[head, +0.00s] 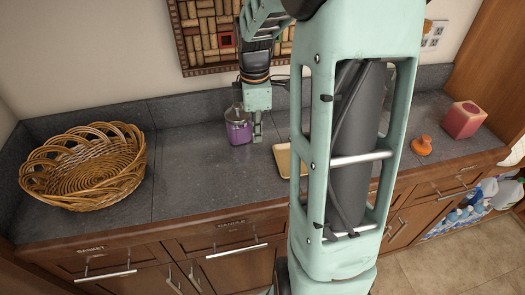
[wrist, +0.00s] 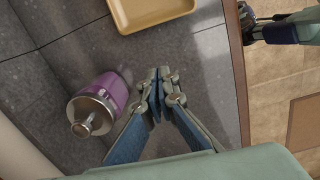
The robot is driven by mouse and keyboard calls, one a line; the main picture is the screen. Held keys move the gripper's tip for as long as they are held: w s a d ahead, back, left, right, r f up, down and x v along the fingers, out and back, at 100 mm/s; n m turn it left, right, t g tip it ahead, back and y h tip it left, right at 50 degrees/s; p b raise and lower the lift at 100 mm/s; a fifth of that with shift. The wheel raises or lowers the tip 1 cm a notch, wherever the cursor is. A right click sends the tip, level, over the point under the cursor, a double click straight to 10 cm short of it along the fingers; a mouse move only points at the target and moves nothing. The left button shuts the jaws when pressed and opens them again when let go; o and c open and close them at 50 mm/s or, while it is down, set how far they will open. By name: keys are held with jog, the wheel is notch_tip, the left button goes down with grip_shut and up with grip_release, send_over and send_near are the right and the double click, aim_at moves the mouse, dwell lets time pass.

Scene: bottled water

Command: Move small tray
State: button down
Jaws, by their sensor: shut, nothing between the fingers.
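The small tray is yellow-tan and shallow, and lies on the dark counter. In the head view the tray (head: 282,160) shows only its left part; my arm column hides the rest. In the wrist view the tray (wrist: 150,10) is at the top edge, partly cut off. My gripper (head: 257,139) is over the counter, to the left of the tray and apart from it. In the wrist view my gripper (wrist: 158,74) is shut and empty, its fingertips pointing toward the tray.
A purple jar (head: 238,127) with a metal lid stands close beside my gripper; it also shows in the wrist view (wrist: 98,103). A wicker basket (head: 85,165) sits at the left. An orange object (head: 421,146) and a red block-shaped container (head: 463,120) are at the right. Counter (head: 180,165) is clear left of the jar.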

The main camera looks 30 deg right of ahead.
aim_at(272, 165)
jog(key=f, duration=0.6)
jog(key=s+f, duration=0.1)
jog(key=f, duration=0.3)
jog(key=shift+a, duration=0.15)
jog(key=d, duration=0.1)
jog(key=d+p, duration=0.1)
jog(key=d, duration=0.1)
jog(key=shift+s+d, duration=0.1)
jog(key=shift+s, duration=0.3)
jog(key=shift+s+d+f, duration=0.1)
jog(key=shift+d+f, duration=0.05)
jog(key=shift+d, duration=0.2)
jog(key=shift+d, duration=0.1)
